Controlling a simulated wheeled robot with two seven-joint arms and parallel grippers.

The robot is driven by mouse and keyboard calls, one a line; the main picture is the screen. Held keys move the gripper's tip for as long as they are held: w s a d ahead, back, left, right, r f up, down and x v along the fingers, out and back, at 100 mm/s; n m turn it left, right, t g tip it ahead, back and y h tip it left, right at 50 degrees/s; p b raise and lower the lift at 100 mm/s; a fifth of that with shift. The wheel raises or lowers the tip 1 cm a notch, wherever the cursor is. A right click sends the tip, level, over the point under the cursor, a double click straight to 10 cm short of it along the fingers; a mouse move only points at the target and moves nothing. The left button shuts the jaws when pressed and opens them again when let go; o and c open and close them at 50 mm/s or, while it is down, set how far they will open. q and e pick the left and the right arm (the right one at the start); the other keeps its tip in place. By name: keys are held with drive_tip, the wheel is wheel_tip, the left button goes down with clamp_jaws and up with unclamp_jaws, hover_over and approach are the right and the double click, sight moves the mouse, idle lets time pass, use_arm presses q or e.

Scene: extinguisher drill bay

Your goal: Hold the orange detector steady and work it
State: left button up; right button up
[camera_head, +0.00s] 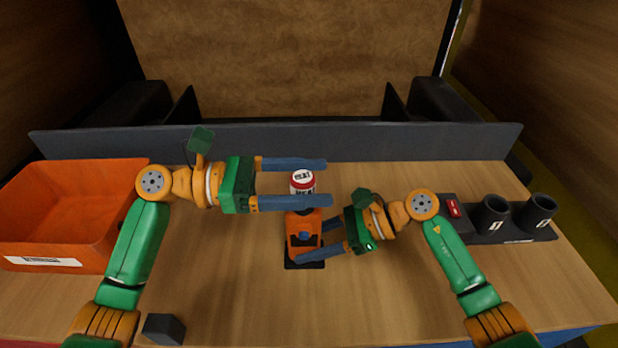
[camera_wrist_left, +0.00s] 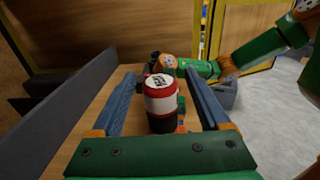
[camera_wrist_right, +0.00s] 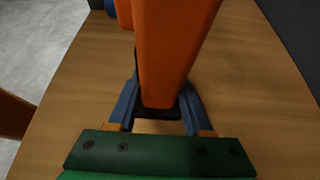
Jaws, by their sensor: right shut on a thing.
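The orange detector (camera_head: 305,228) stands on a dark base near the middle of the table. My right gripper (camera_head: 309,243) is shut on it from the right; the right wrist view shows the orange body (camera_wrist_right: 172,50) between the fingers. A red and white canister (camera_head: 303,183) with a black lower part shows just behind or above the detector; I cannot tell whether they touch. My left gripper (camera_head: 329,182) is open with its fingers on either side of the canister. The left wrist view shows gaps between the canister (camera_wrist_left: 161,100) and both fingers.
An orange bin (camera_head: 75,225) stands at the left. A dark rack with two black cups (camera_head: 490,215) and a red switch (camera_head: 453,208) is at the right. A small dark block (camera_head: 164,329) lies at the front left. A grey wall (camera_head: 290,142) closes the back.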

use_arm(q)
drive_tip(key=shift+a, duration=0.1)
drive_tip(key=a, duration=1.1)
drive_tip(key=shift+s+a+r, duration=0.15)
drive_tip(key=shift+s+a, duration=0.05)
drive_tip(key=shift+a, duration=0.2)
use_arm(e)
drive_tip(key=o, duration=1.1)
drive_tip(key=shift+c, duration=0.2)
